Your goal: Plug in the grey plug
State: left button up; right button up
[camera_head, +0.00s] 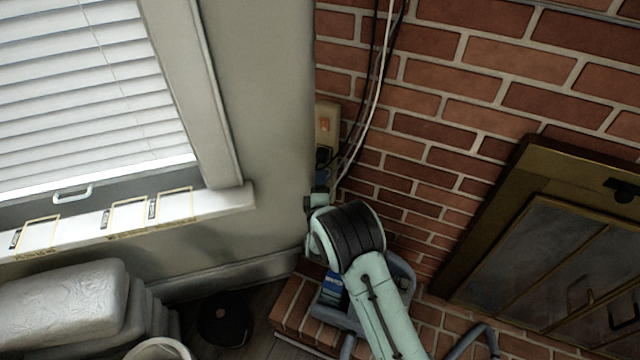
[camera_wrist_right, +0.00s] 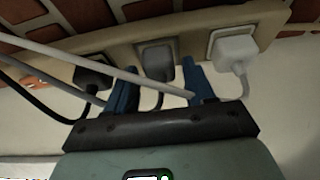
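A beige power strip (camera_head: 326,112) with an orange switch is mounted in the corner, at the edge of the brick wall. In the right wrist view the strip (camera_wrist_right: 120,56) runs across the top. The grey plug (camera_wrist_right: 157,62) sits at its middle socket, between a black plug (camera_wrist_right: 92,72) and a white plug (camera_wrist_right: 232,50). My right gripper (camera_wrist_right: 160,88) has its blue fingers apart, one on each side of the grey plug's cord. I see no clear grip on the plug. In the head view the right gripper (camera_head: 320,188) is just below the strip. My left gripper is not in view.
Black and white cables (camera_head: 374,100) hang along the bricks, and a pale cable crosses the left finger in the wrist view. A windowsill (camera_head: 225,198) is at left, a fireplace (camera_head: 550,240) at right. Stacked grey cushions (camera_head: 60,305) lie at lower left.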

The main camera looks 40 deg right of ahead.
jog(key=shift+o, duration=0.4)
pick_arm(q)
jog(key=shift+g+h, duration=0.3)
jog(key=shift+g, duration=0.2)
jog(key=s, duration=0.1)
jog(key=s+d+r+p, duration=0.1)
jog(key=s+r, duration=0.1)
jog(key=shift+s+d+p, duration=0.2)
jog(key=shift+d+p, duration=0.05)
jog(key=shift+p, duration=0.1)
pick_arm(e)
jog(key=v, duration=1.3)
jog(key=shift+s, duration=0.15)
jog(key=shift+a+f, duration=0.1)
